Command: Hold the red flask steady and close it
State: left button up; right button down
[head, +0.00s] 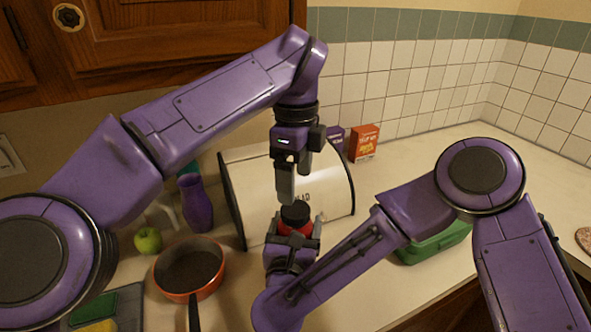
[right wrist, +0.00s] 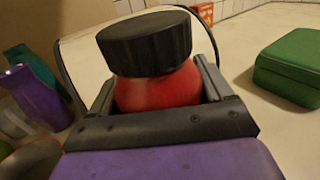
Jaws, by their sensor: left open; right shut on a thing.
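The red flask (head: 291,228) stands upright on the counter with its black cap (head: 296,212) sitting on top. In the right wrist view the red flask body (right wrist: 160,88) is between the fingers and the black cap (right wrist: 146,45) sits slightly tilted on it; I cannot tell whether it is screwed down. My right gripper (head: 292,240) is shut on the flask body. My left gripper (head: 294,190) is open, pointing down just above the cap. The flask's lower part is hidden by my right gripper.
A white bread bin (head: 325,190) stands right behind the flask. An orange pan (head: 190,270), a green apple (head: 148,240) and a purple vase (head: 196,205) are on the left. A green box (head: 436,243) is on the right, behind my right arm.

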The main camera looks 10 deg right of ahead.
aim_at(295, 209)
pick_arm(q)
notch_tip(295, 209, down, 7)
jog(key=shift+f, duration=0.1)
dwell(0.3)
jog(key=c, duration=1.1)
jog(key=shift+o, duration=0.2)
jog(key=m, duration=0.6)
jog(key=shift+m, duration=0.4)
jog(key=m, duration=2)
jog(key=shift+f+m, duration=0.1)
jog(key=shift+m, duration=0.3)
jog(key=o, duration=1.2)
jog(key=shift+c, duration=0.2)
